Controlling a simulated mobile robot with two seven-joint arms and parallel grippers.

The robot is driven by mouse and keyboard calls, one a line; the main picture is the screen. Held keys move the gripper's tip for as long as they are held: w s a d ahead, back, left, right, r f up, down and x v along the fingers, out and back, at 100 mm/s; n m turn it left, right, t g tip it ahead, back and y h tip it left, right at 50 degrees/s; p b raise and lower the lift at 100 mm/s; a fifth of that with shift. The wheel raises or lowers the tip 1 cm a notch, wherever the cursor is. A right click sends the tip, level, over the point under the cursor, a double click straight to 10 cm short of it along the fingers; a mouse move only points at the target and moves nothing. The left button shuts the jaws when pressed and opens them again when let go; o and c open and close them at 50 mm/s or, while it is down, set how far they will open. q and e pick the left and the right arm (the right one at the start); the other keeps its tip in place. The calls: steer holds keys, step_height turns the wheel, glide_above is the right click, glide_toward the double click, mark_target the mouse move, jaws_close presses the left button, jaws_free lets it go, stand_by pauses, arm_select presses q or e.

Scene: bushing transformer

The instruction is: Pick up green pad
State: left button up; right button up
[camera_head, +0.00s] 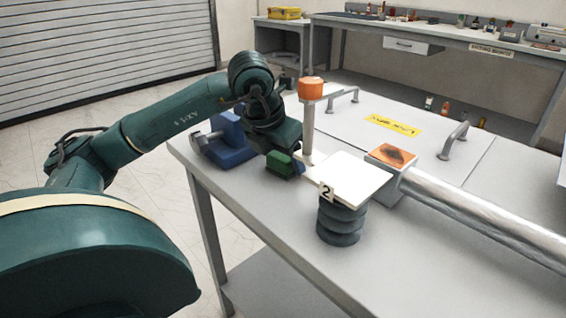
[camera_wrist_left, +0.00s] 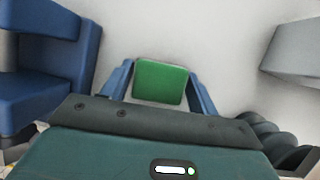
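The green pad (camera_head: 280,164) is at my left gripper, over the left part of the grey table. In the left wrist view the pad (camera_wrist_left: 160,82) sits between the two blue fingers of my left gripper (camera_wrist_left: 161,80). Both fingertips meet its side edges, so the gripper looks shut on it. In the head view the gripper (camera_head: 285,165) points down, with one blue finger showing right of the pad. I cannot tell whether the pad rests on the table or is just above it. My right gripper is not in view.
A blue vise-like block (camera_head: 228,140) stands left of the gripper. A post with an orange cap (camera_head: 311,88), a white plate marked 2 (camera_head: 352,178) and a dark ribbed insulator (camera_head: 339,222) stand close on the right. The table front (camera_head: 285,225) is clear.

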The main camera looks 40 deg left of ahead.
mark_target(280, 156)
arm_select(q)
steer(key=c, duration=0.6)
